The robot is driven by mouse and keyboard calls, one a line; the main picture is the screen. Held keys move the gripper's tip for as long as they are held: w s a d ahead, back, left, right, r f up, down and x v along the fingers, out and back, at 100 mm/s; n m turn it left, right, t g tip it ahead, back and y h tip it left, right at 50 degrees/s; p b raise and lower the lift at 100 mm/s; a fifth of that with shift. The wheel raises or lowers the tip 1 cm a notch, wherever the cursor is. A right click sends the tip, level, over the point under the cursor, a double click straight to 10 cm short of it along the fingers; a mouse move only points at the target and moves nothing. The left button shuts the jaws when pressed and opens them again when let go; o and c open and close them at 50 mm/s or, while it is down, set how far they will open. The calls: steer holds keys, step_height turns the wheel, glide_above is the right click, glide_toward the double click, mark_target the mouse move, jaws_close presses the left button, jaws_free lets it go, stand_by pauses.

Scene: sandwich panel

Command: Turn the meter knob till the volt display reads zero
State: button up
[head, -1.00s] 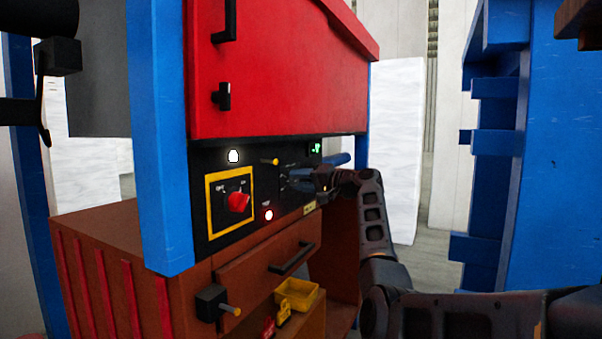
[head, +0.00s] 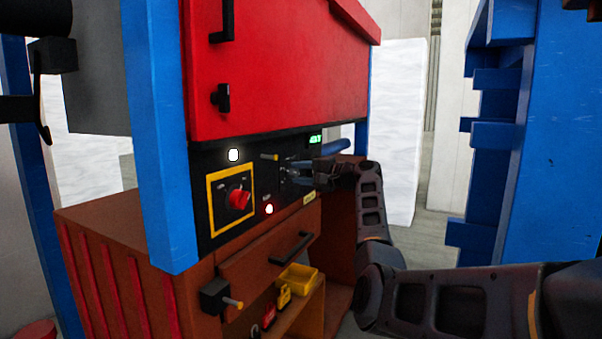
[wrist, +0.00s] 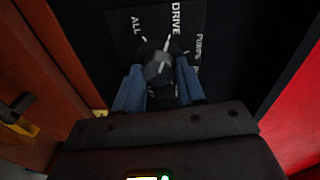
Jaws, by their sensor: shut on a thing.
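The meter knob (wrist: 157,68) is dark grey with a white pointer line, on a black panel plate lettered "ALL", "DRIVE" and another partly hidden word. In the wrist view my gripper (wrist: 160,64) has one blue finger on each side of the knob and is shut on it. The pointer leans towards the "DRIVE" lettering. In the head view my gripper (head: 296,172) is at the right part of the black panel and hides the knob. The volt display (head: 316,139) glows green above it; its digits are too small to read.
A drawer handle (head: 290,248) sticks out below. A blue rack (head: 500,130) stands at the right.

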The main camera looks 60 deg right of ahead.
steer(key=o, duration=1)
steer(key=shift+o, duration=0.2)
steer(key=s+b, duration=0.1)
steer(key=s, duration=0.7)
steer(key=shift+r, duration=0.25)
steer(key=shift+w, duration=0.1)
